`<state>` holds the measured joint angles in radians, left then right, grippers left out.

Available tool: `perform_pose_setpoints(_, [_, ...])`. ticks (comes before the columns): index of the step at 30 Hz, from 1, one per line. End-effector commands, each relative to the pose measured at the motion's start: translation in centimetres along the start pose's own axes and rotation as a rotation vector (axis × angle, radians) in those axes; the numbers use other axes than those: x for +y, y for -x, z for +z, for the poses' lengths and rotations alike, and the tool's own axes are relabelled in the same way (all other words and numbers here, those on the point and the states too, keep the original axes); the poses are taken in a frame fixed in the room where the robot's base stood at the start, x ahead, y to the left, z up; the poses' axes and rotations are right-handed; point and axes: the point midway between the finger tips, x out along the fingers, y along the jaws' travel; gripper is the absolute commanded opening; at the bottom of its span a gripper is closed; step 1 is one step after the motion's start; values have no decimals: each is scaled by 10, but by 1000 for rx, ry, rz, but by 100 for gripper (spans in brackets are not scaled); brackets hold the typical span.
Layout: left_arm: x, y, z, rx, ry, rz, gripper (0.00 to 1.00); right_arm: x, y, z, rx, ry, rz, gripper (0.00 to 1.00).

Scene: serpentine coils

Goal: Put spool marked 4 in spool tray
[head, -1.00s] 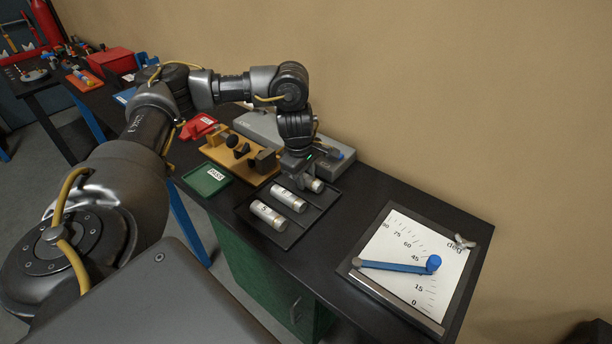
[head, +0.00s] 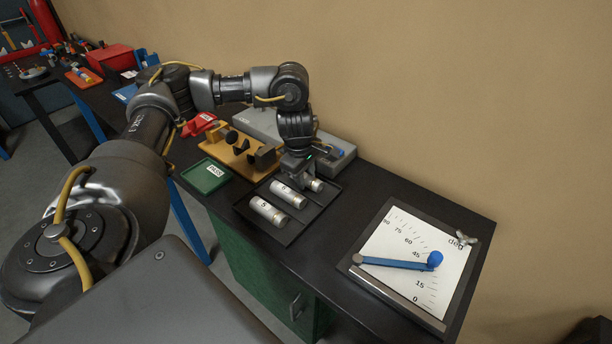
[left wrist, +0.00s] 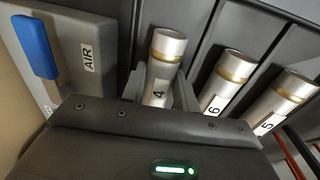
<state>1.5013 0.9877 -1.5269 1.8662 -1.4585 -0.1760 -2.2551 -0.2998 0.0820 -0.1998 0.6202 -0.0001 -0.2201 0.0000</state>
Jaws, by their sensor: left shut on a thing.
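The silver spool marked 4 (left wrist: 165,62) stands out between the fingers of my left gripper (left wrist: 160,88) in the left wrist view. My left gripper is shut on it. In the head view my left gripper (head: 304,178) is low over the far part of the black spool tray (head: 310,216), and the end of spool 4 (head: 317,185) shows beside it. Spool 4 is in or just above the tray's far slot; I cannot tell whether it touches the floor. Spool 6 (head: 288,194) and spool 5 (head: 268,211) lie in neighbouring slots. My right gripper is out of view.
A grey block labelled AIR with a blue lever (left wrist: 37,47) is close beside my left gripper. A tan fixture (head: 240,155) and a green PASS tray (head: 207,176) are left of the spool tray. An angle gauge board (head: 410,240) lies to the right, with bare bench between.

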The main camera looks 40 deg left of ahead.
Motion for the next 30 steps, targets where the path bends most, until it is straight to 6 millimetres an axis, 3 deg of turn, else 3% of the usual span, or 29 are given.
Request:
perform_pose_setpoints(1, [0,0,0,0,0,1,0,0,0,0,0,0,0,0])
perform_pose_setpoints(2, [0,0,0,0,0,1,33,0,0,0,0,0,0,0])
perform_pose_setpoints(7, [0,0,0,0,0,0,55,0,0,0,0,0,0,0])
perform_pose_setpoints(23, [-3,1,0,1,-1,-7,55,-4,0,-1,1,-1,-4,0])
perform_pose_setpoints(30, [0,34,-1,2,-2,1,55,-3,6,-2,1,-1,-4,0])
